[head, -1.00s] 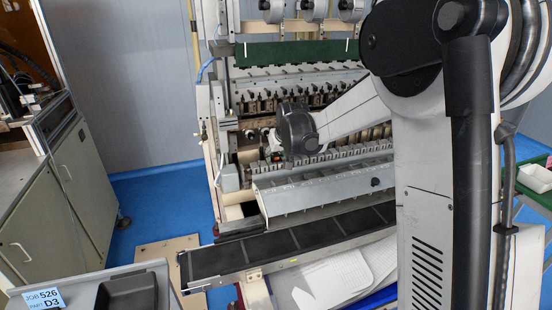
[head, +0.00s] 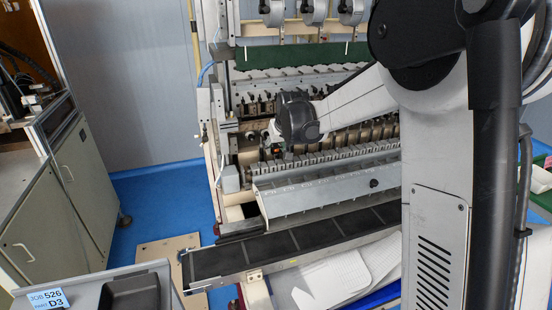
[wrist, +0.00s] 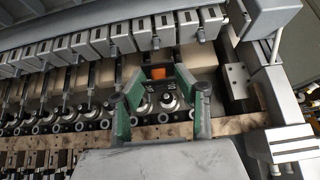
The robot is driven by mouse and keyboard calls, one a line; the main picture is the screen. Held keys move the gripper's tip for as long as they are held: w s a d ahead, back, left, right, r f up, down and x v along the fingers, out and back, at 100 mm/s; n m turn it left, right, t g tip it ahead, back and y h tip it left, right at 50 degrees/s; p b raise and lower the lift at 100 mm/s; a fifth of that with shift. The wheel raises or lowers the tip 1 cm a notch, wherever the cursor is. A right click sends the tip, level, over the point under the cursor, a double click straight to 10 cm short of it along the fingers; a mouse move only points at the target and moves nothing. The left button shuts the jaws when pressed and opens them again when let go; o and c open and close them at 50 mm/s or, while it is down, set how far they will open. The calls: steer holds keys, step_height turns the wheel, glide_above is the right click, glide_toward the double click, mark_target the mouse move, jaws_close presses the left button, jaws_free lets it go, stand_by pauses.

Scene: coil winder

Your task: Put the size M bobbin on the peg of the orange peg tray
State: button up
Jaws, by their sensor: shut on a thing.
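In the wrist view, my gripper (wrist: 159,82) has two green-padded fingers closed on a small dark piece with an orange part and pale marks, which looks like the bobbin (wrist: 158,73). Its size letter cannot be read. The gripper and piece are over the winder's row of spindles, and I cannot tell whether the piece touches them. In the head view, my wrist hides most of the gripper and the held piece. I see no orange peg tray in either view.
The coil winder (head: 320,188) fills the middle, with its long dark belt (head: 300,238) in front. A grey surface at lower left bears a black tray (head: 131,292) and a job card (head: 47,299). A white box (head: 541,180) stands at far right.

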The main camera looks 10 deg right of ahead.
step_height(320, 180, up, 6)
steer(key=p, duration=0.3)
stand_by(0.9)
stand_by(0.3)
